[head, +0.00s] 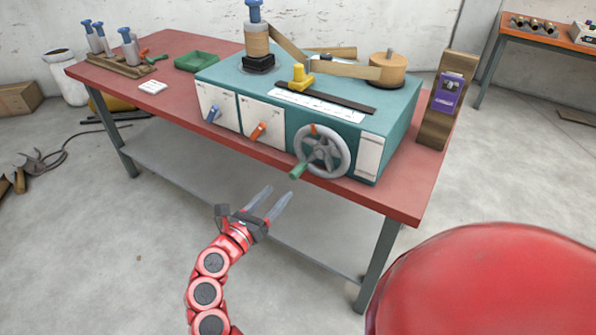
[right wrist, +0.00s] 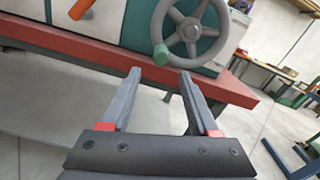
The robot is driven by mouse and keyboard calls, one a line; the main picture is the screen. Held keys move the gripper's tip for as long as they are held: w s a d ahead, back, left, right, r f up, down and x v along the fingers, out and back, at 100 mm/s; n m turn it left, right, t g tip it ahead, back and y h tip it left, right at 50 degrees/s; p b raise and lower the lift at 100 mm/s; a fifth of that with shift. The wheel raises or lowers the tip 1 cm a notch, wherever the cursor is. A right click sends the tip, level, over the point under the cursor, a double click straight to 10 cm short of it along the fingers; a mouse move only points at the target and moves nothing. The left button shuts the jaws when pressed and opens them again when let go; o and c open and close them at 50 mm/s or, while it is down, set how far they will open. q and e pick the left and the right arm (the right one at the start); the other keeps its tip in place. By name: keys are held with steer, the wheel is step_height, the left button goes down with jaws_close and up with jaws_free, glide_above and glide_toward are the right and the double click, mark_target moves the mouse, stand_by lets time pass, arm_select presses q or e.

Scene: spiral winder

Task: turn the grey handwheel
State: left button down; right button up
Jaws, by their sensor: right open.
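The grey handwheel (head: 323,152) is a spoked wheel on the front of the teal machine (head: 270,115), near its right end. Its green handle (head: 298,170) sticks out at the wheel's lower left. My right gripper (head: 281,190) is open and empty, just below and in front of the handle, apart from it. In the right wrist view the handwheel (right wrist: 190,27) is at the top, and the green handle (right wrist: 161,55) is just beyond the gap between the fingertips (right wrist: 160,73). My left gripper is not in view.
The machine stands on a red-topped table (head: 160,62). An orange lever (head: 258,131) and a blue lever (head: 213,114) stick out left of the wheel. A purple device (head: 447,93) on a wooden post is at the right.

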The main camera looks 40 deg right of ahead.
mark_target(292, 178)
steer(key=p+x, duration=0.1)
steer(key=x, duration=0.9)
steer(key=shift+d, duration=0.15)
jaws_close()
stand_by(1.0)
